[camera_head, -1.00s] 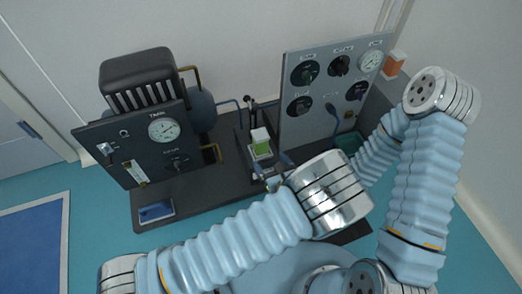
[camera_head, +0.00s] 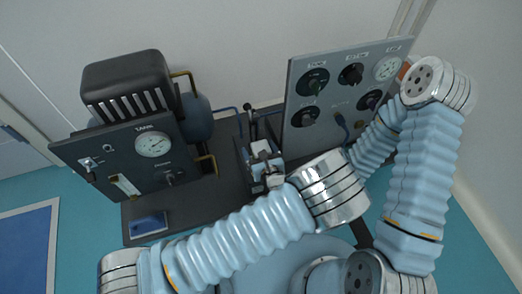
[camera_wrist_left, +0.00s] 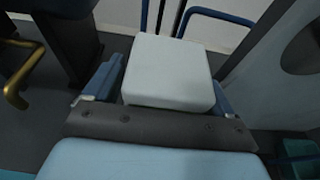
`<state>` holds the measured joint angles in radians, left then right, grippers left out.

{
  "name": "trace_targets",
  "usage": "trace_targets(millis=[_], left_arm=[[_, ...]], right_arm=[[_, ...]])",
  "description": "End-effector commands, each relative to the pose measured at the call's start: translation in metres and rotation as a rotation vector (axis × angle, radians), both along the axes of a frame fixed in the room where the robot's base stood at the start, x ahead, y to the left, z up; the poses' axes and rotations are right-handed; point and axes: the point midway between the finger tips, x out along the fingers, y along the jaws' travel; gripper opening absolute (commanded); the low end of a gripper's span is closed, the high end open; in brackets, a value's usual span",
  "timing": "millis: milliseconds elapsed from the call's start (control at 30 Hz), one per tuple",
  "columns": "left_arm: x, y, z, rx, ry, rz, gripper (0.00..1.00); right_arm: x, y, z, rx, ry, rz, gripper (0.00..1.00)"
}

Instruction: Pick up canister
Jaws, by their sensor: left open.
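The canister (camera_head: 261,147) shows its white, squarish top at the middle of the dark bench, beside the grey gauge panel. My left gripper (camera_head: 266,167) is open at it, with its blue fingers close around the near part. In the left wrist view the white top of the canister (camera_wrist_left: 168,70) lies between the two blue fingers (camera_wrist_left: 162,92), one on each side. The lower part of the canister is hidden there. I cannot tell whether the fingers touch it. My right gripper is not in view.
A dark panel with a gauge (camera_head: 125,160) and a black ribbed unit (camera_head: 130,85) stand left. A grey panel with knobs (camera_head: 330,125) stands close on the right. Blue and brass pipes run behind.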

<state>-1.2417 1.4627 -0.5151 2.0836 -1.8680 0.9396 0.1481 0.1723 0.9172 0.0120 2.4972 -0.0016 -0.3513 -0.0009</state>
Motion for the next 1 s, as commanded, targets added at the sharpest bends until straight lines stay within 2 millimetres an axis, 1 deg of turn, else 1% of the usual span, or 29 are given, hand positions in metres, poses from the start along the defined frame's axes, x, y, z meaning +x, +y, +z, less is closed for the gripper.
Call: trace_targets(millis=[167,200,600,867,1000], left_arm=[[0.000,0.000,0.000,0.000,0.000,-0.001,0.85],[0.000,0.000,0.000,0.000,0.000,-0.001,0.82],[0.000,0.000,0.000,0.000,0.000,0.000,0.22],[0.000,0.000,0.002,-0.001,-0.001,-0.001,0.22],[0.000,0.000,0.013,-0.002,-0.002,0.001,0.22]], right_arm=[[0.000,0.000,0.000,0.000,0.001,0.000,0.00],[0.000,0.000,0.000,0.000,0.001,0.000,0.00],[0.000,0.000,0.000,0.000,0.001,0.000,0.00],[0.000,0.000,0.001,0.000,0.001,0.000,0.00],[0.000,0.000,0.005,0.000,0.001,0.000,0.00]])
